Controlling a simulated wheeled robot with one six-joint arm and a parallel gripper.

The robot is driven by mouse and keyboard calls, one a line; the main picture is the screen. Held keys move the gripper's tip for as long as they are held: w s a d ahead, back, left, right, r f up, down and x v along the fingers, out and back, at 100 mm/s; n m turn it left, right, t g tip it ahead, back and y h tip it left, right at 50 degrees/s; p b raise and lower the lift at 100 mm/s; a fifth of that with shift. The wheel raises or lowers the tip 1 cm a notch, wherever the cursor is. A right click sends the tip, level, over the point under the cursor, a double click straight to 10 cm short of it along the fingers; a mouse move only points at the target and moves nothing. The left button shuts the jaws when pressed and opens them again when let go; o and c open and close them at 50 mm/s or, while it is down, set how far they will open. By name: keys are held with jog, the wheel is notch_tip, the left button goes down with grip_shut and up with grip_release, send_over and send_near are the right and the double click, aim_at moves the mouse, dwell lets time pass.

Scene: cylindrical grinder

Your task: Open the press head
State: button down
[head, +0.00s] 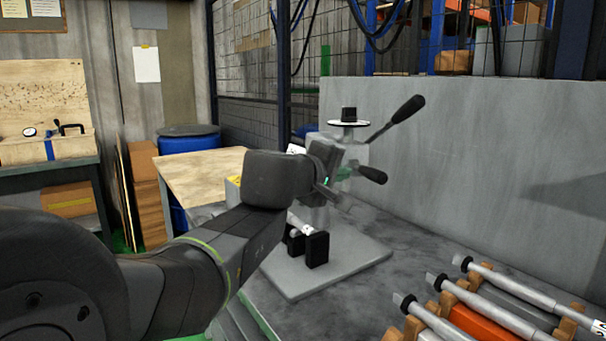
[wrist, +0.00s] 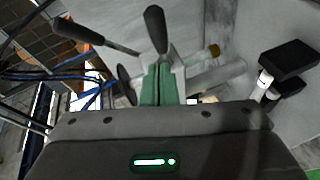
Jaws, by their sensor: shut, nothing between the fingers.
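The grey press (head: 352,152) stands on a flat base plate (head: 335,272) in the middle of the head view. A long black-handled lever (head: 405,108) rises to its upper right, and a shorter black-handled lever (head: 372,175) sticks out lower down. Both levers show in the wrist view, one at upper left (wrist: 80,32) and one straight ahead (wrist: 155,30). My gripper (head: 345,174) is in front of the press body; its green fingers (wrist: 157,72) are together and empty, pointing toward the nearer lever. I cannot tell if they touch anything. My arm hides part of the press.
A black block (head: 316,249) stands on the base plate, with a light cylindrical part beside it. Several metal shafts (head: 505,285) lie in a wooden rack at lower right. A grey wall panel (head: 460,150) rises behind the bench. A wooden-topped table (head: 195,172) stands at left.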

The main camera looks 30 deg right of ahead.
jog(key=s+a+r, duration=0.1)
jog(key=s+a, duration=0.4)
jog(key=shift+a+r+p, duration=0.2)
jog(key=shift+r+p, duration=0.05)
jog(key=shift+p, duration=0.2)
jog(key=shift+w, duration=0.1)
